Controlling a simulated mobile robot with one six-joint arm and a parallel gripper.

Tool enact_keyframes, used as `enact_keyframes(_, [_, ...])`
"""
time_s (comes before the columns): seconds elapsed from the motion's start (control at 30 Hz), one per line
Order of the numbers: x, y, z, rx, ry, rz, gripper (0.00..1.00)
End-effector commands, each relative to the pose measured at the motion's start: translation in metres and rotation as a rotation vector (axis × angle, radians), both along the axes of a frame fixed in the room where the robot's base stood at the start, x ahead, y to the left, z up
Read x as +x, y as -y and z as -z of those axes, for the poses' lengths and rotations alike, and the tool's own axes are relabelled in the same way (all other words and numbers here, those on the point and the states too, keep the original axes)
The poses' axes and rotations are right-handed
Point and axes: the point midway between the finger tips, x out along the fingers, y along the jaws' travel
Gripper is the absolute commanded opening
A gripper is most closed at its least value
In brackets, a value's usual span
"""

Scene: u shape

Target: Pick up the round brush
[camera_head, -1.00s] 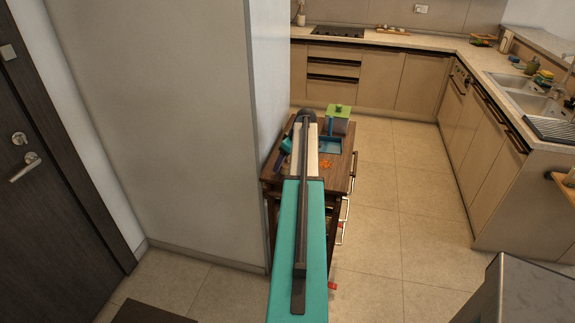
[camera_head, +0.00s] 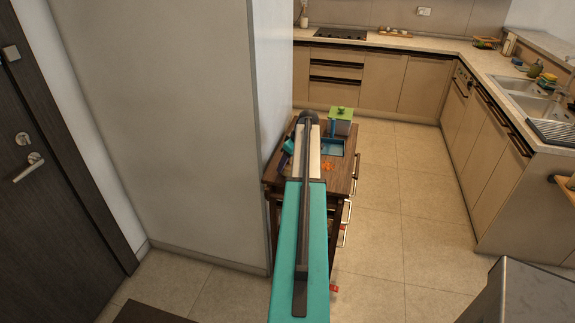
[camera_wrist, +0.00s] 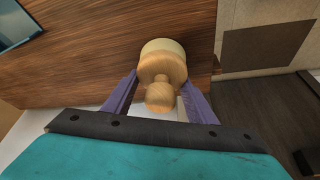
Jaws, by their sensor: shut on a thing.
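The round brush (camera_wrist: 162,68) shows in the wrist view with a wooden knob handle and a pale, wide round head. My gripper (camera_wrist: 160,92) has its two purple fingers closed on either side of the wooden handle. Brown wood surface shows behind the brush; I cannot tell whether the brush touches it. In the head view my arm hides the gripper and the brush.
A dark wooden cart (camera_head: 341,180) stands against the pale wall block. On it are a blue tray (camera_head: 332,147), a green-lidded container (camera_head: 340,122) and an orange item (camera_head: 327,167). Kitchen counters (camera_head: 380,41) line the back and right. Tiled floor (camera_head: 390,210) to the cart's right is clear.

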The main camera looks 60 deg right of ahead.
Motion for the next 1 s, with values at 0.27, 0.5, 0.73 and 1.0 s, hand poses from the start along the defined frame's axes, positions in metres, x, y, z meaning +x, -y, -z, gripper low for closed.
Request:
enact_keyframes(0.27, [0.000,0.000,-0.012,-0.001,0.001,0.000,0.28])
enact_keyframes(0.5, [-0.008,0.000,-0.033,-0.001,0.000,0.003,0.28])
enact_keyframes(0.73, [-0.061,0.000,-0.036,-0.001,0.000,0.005,0.28])
enact_keyframes(1.0, [-0.119,0.003,-0.043,-0.001,0.001,0.005,0.28])
